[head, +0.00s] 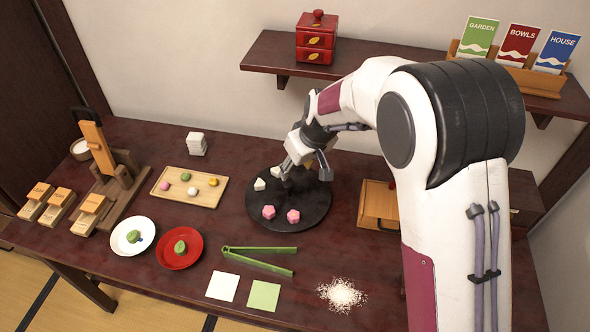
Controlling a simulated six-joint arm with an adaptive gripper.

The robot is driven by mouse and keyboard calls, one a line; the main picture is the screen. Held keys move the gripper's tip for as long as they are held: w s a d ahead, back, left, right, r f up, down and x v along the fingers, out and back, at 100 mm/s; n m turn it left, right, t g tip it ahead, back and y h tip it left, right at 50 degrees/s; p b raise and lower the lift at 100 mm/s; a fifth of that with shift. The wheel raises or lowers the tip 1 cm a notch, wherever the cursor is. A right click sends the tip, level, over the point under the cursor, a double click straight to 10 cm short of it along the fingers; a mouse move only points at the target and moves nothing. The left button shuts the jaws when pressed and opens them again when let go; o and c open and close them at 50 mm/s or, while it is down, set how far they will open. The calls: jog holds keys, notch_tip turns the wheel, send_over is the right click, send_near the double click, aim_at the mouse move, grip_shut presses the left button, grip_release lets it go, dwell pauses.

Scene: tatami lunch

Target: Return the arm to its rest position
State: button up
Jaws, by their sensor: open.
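My arm reaches in from the right, and my gripper (305,172) points down over the far part of a round black tray (315,212). Its jaws look open, and I see nothing clearly held in them. Two pink flower-shaped sweets (268,212) lie on the near part of the tray. White pieces (259,184) lie on its left and far side, close to the fingers. The fingers partly hide the tray's far side. I cannot tell whether they touch anything there.
Left of the tray are a wooden board (210,194) with small coloured balls, a white plate (147,245) and a red plate (196,258). Green tongs (262,268) and white powder (341,295) lie in front. A wooden box (378,200) stands right, partly behind my arm. A shelf (385,68) overhangs the back.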

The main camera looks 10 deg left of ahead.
jog(key=shift+s+d+r, duration=0.1)
jog(key=shift+r, duration=0.2)
dwell(0.5)
jog(key=s+d+f+m+g+h, duration=0.1)
jog(key=s+d+f+m+g, duration=0.1)
jog(key=s+d, duration=0.35)
jog(key=s+d+r+m+t+h, duration=0.1)
jog(key=s+d+r+m+t, duration=0.1)
jog(key=s+d+r, duration=0.8)
jog(key=s+d+r+m+t+h, duration=0.1)
jog(key=s+d+r+m, duration=0.4)
jog(key=s+d+r, duration=0.5)
jog(key=shift+s+d+r+t, duration=0.3)
jog(key=shift+s+d+t, duration=0.4)
jog(key=shift+s+d, duration=2.15)
jog(key=shift+s+a, duration=0.4)
jog(key=shift+a, duration=0.05)
